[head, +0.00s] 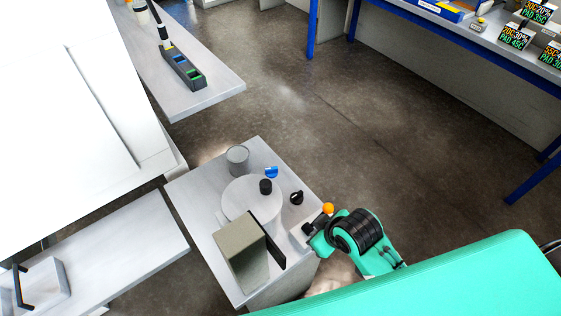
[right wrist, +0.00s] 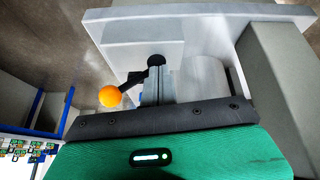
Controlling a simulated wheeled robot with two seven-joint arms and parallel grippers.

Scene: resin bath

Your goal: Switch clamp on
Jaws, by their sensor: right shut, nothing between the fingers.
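The clamp lever shows as an orange ball knob (head: 327,208) at the right edge of the small light-grey table. In the right wrist view the orange knob (right wrist: 110,96) sits at the left end of a short black lever arm (right wrist: 134,80). The arm slants up to the right toward a dark round part (right wrist: 156,60). My right gripper (right wrist: 158,88) is shut and empty, its fingers beside the lever and just below the dark part; contact cannot be told. In the head view it is partly hidden behind its own green wrist. My left gripper is not in view.
The small table (head: 190,188) carries a pale disc (head: 240,203) with a black knob, a grey cylinder (head: 237,160), a blue item (head: 271,172), a black knob (head: 297,198) and a grey-green box (head: 241,258). Open floor (head: 400,150) lies beyond.

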